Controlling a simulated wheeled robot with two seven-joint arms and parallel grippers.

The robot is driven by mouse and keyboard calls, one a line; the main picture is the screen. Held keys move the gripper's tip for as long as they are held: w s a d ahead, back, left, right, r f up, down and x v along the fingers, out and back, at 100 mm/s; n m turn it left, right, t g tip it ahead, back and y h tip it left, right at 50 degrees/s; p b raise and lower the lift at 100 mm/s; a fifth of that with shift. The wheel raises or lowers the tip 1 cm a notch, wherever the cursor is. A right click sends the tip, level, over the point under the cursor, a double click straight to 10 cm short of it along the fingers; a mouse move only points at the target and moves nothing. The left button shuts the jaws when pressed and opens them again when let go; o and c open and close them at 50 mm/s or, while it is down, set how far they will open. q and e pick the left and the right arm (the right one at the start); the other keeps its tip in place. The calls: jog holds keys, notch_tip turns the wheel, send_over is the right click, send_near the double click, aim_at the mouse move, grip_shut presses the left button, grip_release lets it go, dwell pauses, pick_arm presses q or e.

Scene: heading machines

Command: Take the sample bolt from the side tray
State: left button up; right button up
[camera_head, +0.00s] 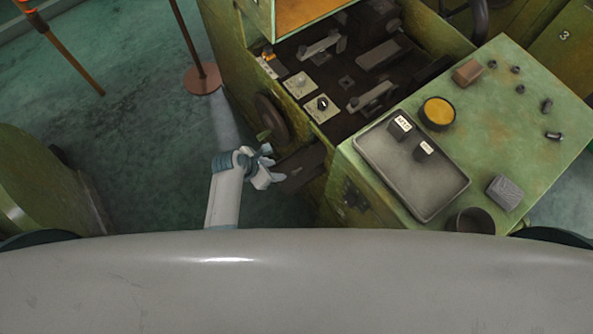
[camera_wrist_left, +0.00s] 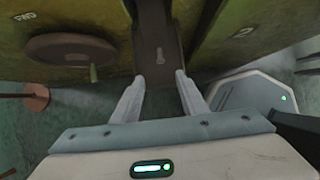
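The sample bolt (camera_wrist_left: 159,55) is a small light piece lying on the dark side tray (camera_wrist_left: 163,18), which juts from the green machine. The tray also shows in the head view (camera_head: 303,160), with the bolt as a faint speck (camera_head: 296,171). My left gripper (camera_wrist_left: 160,76) is open and empty. In the wrist view its two pale fingers point at the tray, with the bolt ahead of and between the tips. In the head view the left gripper (camera_head: 273,164) is at the tray's left end. My right gripper is not in view.
A handwheel (camera_wrist_left: 72,52) with a green handle is left of the side tray. The green bench (camera_head: 500,110) holds a grey tray (camera_head: 440,198) with two labelled dark blocks, a yellow-topped tin (camera_head: 437,112) and several small dark parts.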

pick_arm(q)
jog(key=b, duration=0.1)
send_near(296, 171)
jog(key=f+b, duration=0.1)
jog(key=b, duration=0.2)
jog(key=shift+a+f+b, duration=0.1)
jog(key=shift+f+b, duration=0.05)
jog(key=shift+b, duration=0.25)
jog(key=shift+b+x, duration=0.85)
jog(key=shift+b, duration=0.2)
jog(key=shift+w, duration=0.15)
jog(key=b+x, duration=0.2)
jog(key=b, duration=0.1)
jog(key=b+x, duration=0.3)
jog(key=b, duration=0.1)
jog(key=shift+d, duration=0.4)
jog(key=shift+w, duration=0.1)
jog(key=shift+r, duration=0.2)
jog(key=shift+c, duration=0.4)
grip_shut()
